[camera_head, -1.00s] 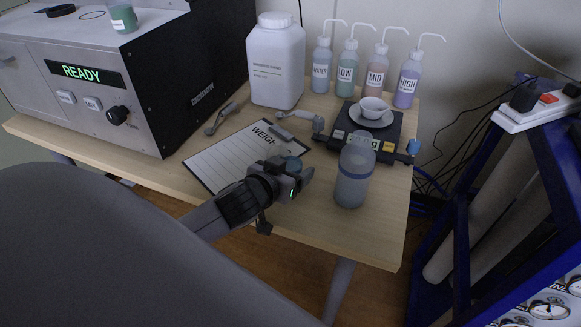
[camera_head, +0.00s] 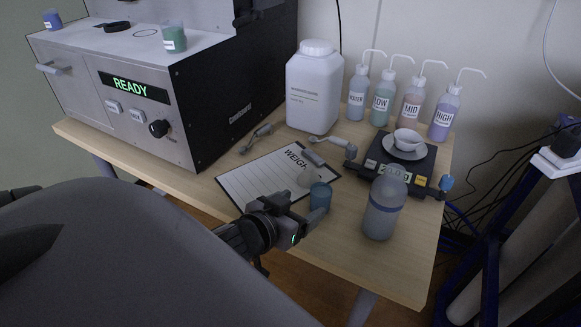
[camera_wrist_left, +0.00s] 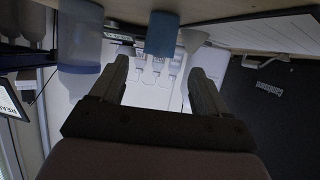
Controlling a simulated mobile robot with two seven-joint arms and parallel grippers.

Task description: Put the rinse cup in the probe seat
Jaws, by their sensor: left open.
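A teal-blue cup (camera_head: 320,196) stands upright on the table by the clipboard's lower right corner. It shows inverted in the left wrist view (camera_wrist_left: 162,34). My left gripper (camera_head: 297,214) is open and empty at the table's front edge, just short of this cup; the left wrist view shows its spread fingers (camera_wrist_left: 162,85). On the analyser top are a small blue cup (camera_head: 52,20), a green labelled cup (camera_head: 174,39), a black ring (camera_head: 117,26) and a thin dark circle (camera_head: 146,33). I cannot read which is the rinse cup or the probe seat. My right gripper is not in view.
The analyser (camera_head: 135,105) reads READY. A clear bottle with a blue band (camera_head: 383,210) stands right of the teal cup. The clipboard (camera_head: 262,178), scale (camera_head: 375,157), white jug (camera_head: 313,90) and several wash bottles (camera_head: 411,100) fill the back.

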